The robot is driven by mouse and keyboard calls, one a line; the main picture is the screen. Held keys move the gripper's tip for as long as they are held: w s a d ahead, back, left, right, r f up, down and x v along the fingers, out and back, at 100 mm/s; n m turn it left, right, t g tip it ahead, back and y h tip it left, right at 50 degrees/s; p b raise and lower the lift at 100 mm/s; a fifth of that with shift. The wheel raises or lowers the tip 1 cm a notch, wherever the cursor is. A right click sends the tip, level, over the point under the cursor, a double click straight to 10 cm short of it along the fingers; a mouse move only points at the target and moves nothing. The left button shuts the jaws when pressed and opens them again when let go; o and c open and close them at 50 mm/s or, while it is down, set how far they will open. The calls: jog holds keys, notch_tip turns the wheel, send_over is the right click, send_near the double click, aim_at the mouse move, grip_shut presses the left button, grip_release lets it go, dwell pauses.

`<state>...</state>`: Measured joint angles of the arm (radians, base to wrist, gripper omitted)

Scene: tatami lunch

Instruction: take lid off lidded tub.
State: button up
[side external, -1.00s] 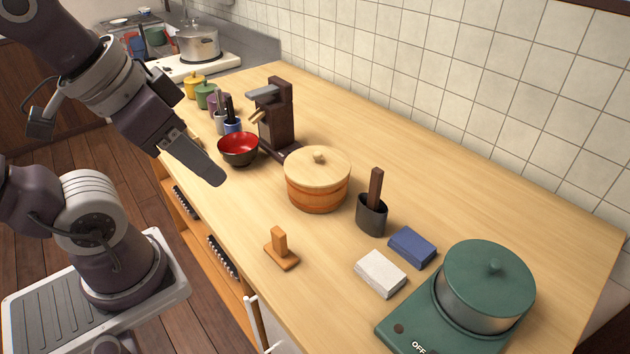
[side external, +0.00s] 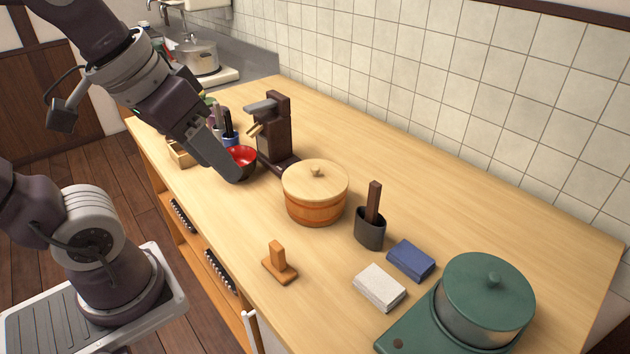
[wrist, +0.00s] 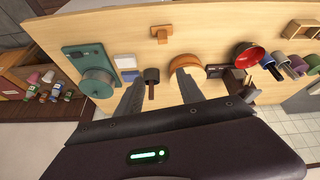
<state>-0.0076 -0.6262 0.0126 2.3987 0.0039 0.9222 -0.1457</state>
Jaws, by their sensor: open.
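The lidded tub (side external: 314,208) is a round wooden tub with orange-brown sides, standing upright on the counter. Its pale wooden lid (side external: 331,177) with a small knob lies flat on top. The tub also shows in the wrist view (wrist: 186,61), partly hidden by one finger. My gripper (side external: 238,178) is open and empty, left of the tub and apart from it, in front of the red bowl in the side view. In the wrist view my gripper's two fingers (wrist: 160,77) are spread wide, with the tub near the right fingertip.
A dark grinder (side external: 274,130) stands behind-left of the tub, beside the red bowl (side external: 243,155). A dark utensil holder (side external: 370,234) is close on its right. A wooden stand (side external: 280,266), white block (side external: 380,287), blue block (side external: 411,260) and green pot (side external: 488,290) lie nearer. The counter behind is clear.

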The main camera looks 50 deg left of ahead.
jog(key=w+a+r+n+g, duration=0.1)
jog(key=w+a+n+g, duration=0.15)
jog(key=w+n, duration=0.65)
jog(key=n+g+y, duration=0.1)
jog(key=n+g, duration=0.2)
jog(key=n, duration=0.6)
send_near(315, 167)
jog(key=f, duration=0.7)
jog(key=shift+s+a+f, duration=0.1)
jog(key=shift+a+f, duration=0.2)
jog(key=shift+f, duration=0.5)
grip_shut()
